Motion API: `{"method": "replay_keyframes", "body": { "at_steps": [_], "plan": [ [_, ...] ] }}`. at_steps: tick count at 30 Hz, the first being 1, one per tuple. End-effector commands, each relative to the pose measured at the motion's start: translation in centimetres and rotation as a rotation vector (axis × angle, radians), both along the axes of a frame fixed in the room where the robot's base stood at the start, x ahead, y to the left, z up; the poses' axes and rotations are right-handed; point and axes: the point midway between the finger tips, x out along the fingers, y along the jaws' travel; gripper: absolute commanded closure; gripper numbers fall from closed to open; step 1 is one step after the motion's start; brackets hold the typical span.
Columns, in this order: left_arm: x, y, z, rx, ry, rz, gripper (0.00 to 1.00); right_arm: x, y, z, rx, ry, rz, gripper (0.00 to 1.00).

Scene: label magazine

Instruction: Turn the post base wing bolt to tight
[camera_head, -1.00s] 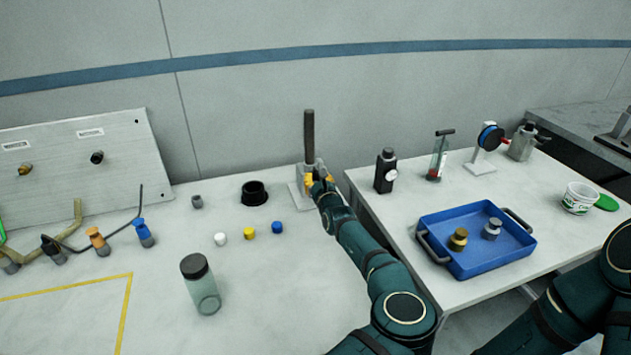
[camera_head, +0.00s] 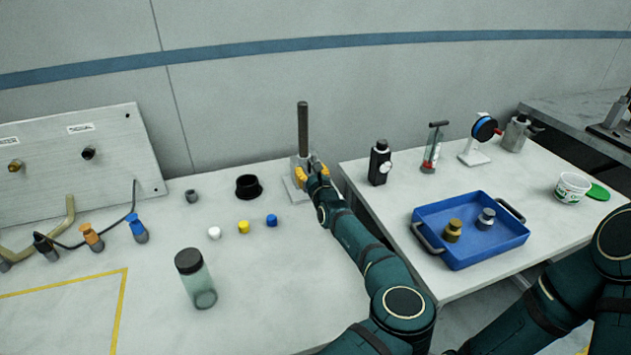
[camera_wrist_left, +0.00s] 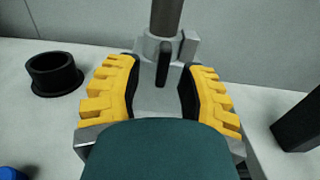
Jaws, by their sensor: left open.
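The post (camera_head: 303,128) is a dark upright rod standing in a light grey base (camera_head: 292,188) near the back right of the left table. It also shows in the left wrist view (camera_wrist_left: 166,18), rising from a grey collar. The wing bolt (camera_wrist_left: 163,64) shows there as a dark upright bar on the front of the collar. My left gripper (camera_head: 312,172) is at the base. In the left wrist view its yellow fingers (camera_wrist_left: 162,88) are open, one on each side of the wing bolt, apart from it. My right gripper is out of view.
A black ring (camera_head: 248,187) stands left of the base. White, yellow and blue caps and a clear jar (camera_head: 196,278) are nearer the front. A black device (camera_head: 379,163) stands close on the right table, with a blue tray (camera_head: 447,257) in front.

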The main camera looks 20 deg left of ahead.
Motion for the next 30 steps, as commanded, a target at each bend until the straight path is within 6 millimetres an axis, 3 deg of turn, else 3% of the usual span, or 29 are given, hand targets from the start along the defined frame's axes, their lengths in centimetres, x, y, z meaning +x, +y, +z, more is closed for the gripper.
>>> {"method": "replay_keyframes", "body": {
  "at_steps": [15, 21, 30],
  "plan": [
    [-7.7, -5.4, 0.1, 0.002, -0.001, -0.002, 0.61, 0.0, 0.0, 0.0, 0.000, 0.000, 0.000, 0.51],
    [-9.1, -6.2, 0.1, 0.002, -0.002, -0.001, 0.61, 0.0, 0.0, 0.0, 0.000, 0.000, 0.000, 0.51],
    [-9.3, -6.3, 0.1, 0.000, -0.002, 0.000, 0.61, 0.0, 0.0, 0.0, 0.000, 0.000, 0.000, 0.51]
  ]
}}
